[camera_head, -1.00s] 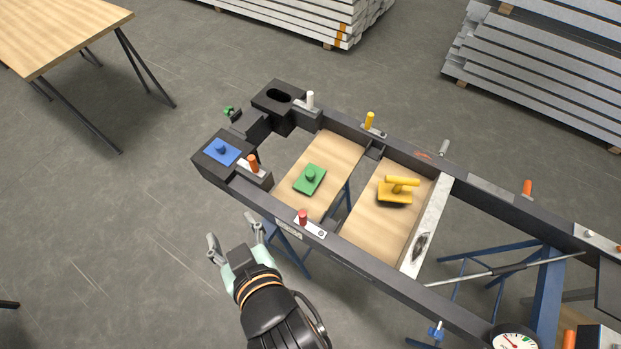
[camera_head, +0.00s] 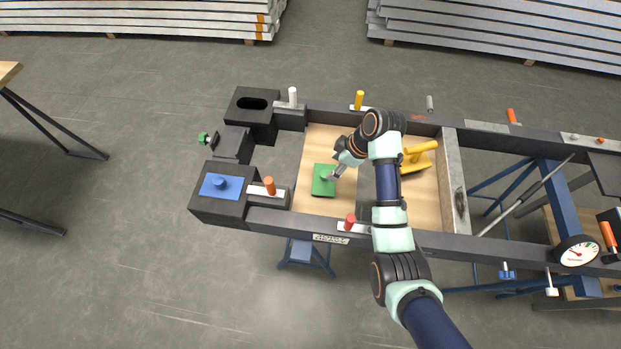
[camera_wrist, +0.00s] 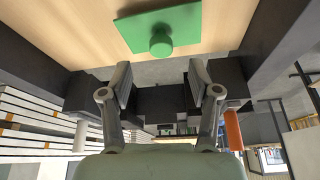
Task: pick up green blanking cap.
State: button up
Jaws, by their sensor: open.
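The green blanking cap (camera_head: 323,187) is a flat green plate with a round knob. It lies on the left wooden board (camera_head: 318,148) inside the dark frame. In the wrist view the cap (camera_wrist: 183,27) shows at the top centre, with its knob above the gap between the fingers. My gripper (camera_head: 333,172) is over the right part of the cap in the head view. In the wrist view my gripper (camera_wrist: 158,82) has its two fingers spread with nothing between them. Whether a fingertip touches the knob cannot be told.
A yellow cap with a handle (camera_head: 418,154) lies on the right board, close to my arm. A blue cap (camera_head: 220,186) sits on the left block. Upright red (camera_head: 349,222), orange (camera_head: 269,185), white (camera_head: 293,97) and yellow (camera_head: 359,99) handles stand along the dark frame rails (camera_head: 290,219).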

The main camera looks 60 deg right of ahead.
aim_at(325, 174)
jog(key=shift+b+x, duration=0.4)
jog(key=shift+x, duration=0.7)
jog(key=b+x, duration=0.2)
jog(key=x, duration=0.3)
jog(key=shift+a+f+b, duration=0.1)
jog(key=shift+f+b, duration=0.1)
jog(key=shift+b, duration=0.1)
jog(key=shift+r, duration=0.1)
grip_shut()
notch_tip(325, 174, up, 20)
jog(key=p, duration=0.8)
